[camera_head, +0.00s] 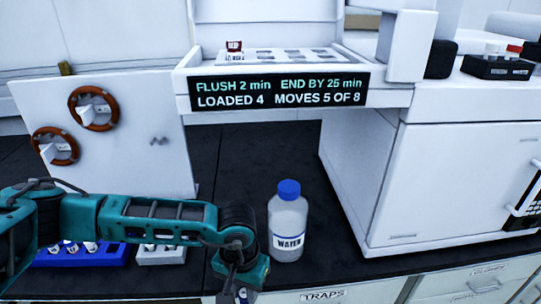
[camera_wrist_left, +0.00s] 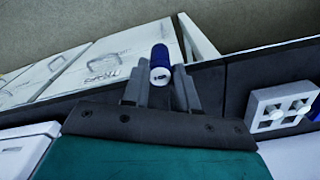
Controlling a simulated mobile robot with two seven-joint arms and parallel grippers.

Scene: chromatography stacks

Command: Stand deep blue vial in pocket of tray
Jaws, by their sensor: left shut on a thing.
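In the left wrist view, my left gripper (camera_wrist_left: 160,76) is shut on a deep blue vial (camera_wrist_left: 160,60) with a white end, held between its two fingertips. In the head view, my left gripper (camera_head: 238,288) is low at the bottom edge, left of the water bottle and over the counter's front edge; the vial is hard to make out there. A pale tray (camera_head: 268,59) with rows of pockets sits in the opened machine at the top middle, well away from the gripper. One vial with a dark red cap (camera_head: 234,46) stands at its left end. My right gripper is out of view.
A water bottle (camera_head: 288,222) with a blue cap stands close to my left gripper. A display (camera_head: 280,92) fronts the tray. A white cabinet (camera_head: 440,180) blocks the right.

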